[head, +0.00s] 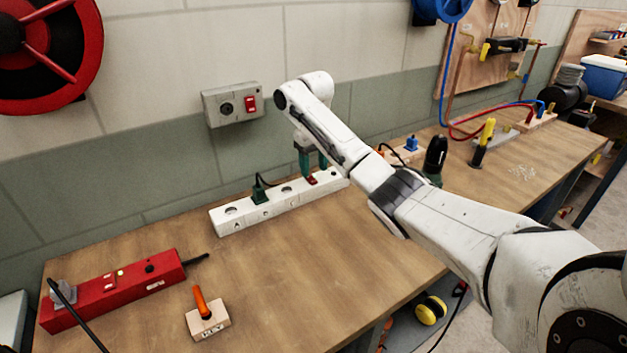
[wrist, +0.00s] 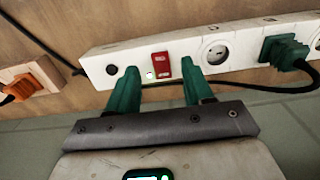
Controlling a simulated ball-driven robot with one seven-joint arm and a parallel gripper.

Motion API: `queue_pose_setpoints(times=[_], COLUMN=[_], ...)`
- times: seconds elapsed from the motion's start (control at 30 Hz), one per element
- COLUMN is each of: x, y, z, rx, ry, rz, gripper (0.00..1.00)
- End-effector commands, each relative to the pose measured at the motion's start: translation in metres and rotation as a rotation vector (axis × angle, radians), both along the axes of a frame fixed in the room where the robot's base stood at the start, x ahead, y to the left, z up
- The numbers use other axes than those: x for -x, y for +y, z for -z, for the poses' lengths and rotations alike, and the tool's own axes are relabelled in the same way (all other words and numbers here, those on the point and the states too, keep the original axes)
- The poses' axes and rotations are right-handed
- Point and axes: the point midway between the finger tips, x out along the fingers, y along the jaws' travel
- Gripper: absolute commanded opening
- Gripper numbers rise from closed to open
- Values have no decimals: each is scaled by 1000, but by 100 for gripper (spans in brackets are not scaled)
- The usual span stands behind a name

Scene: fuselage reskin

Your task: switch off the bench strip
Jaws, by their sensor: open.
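The white bench strip (head: 293,206) lies along the back of the bench near the wall. A green plug (head: 260,194) sits in one of its sockets. Its red rocker switch (head: 311,179) is near its right end; in the wrist view the switch (wrist: 161,65) has a small bright white spot beside it. My gripper (head: 313,170) is open with green fingers pointing down over the strip. In the wrist view my gripper (wrist: 159,72) has its fingers on either side of the switch; contact cannot be told. The switch's position is unclear.
A grey wall box (head: 233,104) with another red switch hangs above the strip. A red power strip (head: 115,291) and an orange-handled tool in a wooden block (head: 208,321) stand front left. A wooden block with an orange plug (wrist: 30,83) is beside the strip. The middle bench is clear.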

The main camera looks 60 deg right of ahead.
Motion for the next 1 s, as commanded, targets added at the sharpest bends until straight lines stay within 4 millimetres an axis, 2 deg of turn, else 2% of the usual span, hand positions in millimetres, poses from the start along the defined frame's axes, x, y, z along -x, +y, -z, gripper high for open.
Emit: queue_pose_setpoints(times=[0.1,0.3,0.63,1.0], x=[0,0,0,0], y=[0,0,0,0], z=[16,31,33,33], rx=[-1,1,2,1], ry=[1,0,-1,-2], rz=[1,1,0,0], gripper=[51,51,50,15])
